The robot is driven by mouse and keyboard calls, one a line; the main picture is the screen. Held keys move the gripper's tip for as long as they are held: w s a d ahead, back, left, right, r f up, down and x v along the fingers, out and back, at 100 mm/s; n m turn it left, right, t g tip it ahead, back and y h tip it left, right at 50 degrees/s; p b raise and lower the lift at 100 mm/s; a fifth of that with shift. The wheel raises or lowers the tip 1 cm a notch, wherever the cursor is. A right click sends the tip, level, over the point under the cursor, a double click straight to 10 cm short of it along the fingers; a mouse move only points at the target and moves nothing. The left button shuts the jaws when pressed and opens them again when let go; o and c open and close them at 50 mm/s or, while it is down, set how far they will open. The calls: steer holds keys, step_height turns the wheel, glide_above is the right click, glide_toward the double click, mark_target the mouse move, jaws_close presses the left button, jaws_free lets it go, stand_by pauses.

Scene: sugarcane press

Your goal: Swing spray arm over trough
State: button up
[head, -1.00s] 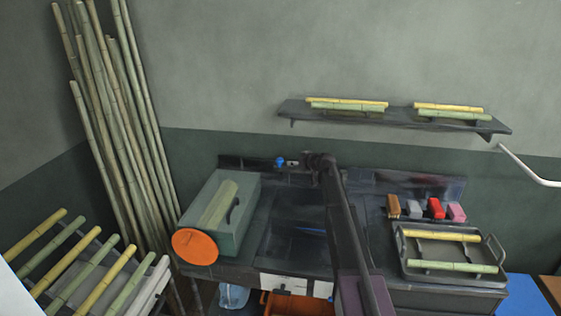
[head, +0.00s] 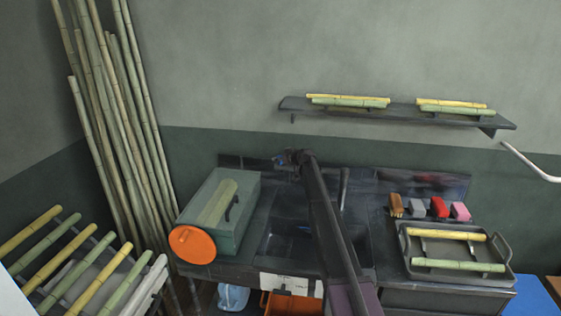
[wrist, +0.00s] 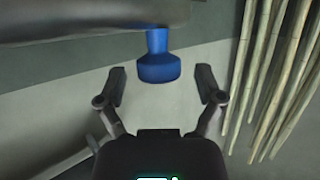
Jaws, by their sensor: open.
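A blue knob-like end (wrist: 159,66) on a short stem joins a thick dark grey bar (wrist: 70,25) across the top of the wrist view. I cannot tell whether this bar is the spray arm. The dark trough-like basin (head: 283,240) lies in the counter below. A thin dark upright pipe (head: 344,186) stands behind it.
A grey-green box (head: 238,222) with an orange disc (head: 192,245) stands left of the basin. A tray (head: 410,262) with cane pieces is at right, below several small blocks (head: 417,208). A wall shelf (head: 400,113) is above. Tall canes (head: 115,130) lean at left.

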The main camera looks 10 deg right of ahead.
steer(key=shift+w+a+f, duration=0.15)
steer(key=shift+w, duration=0.25)
jaws_close()
steer(key=shift+s+a, duration=0.1)
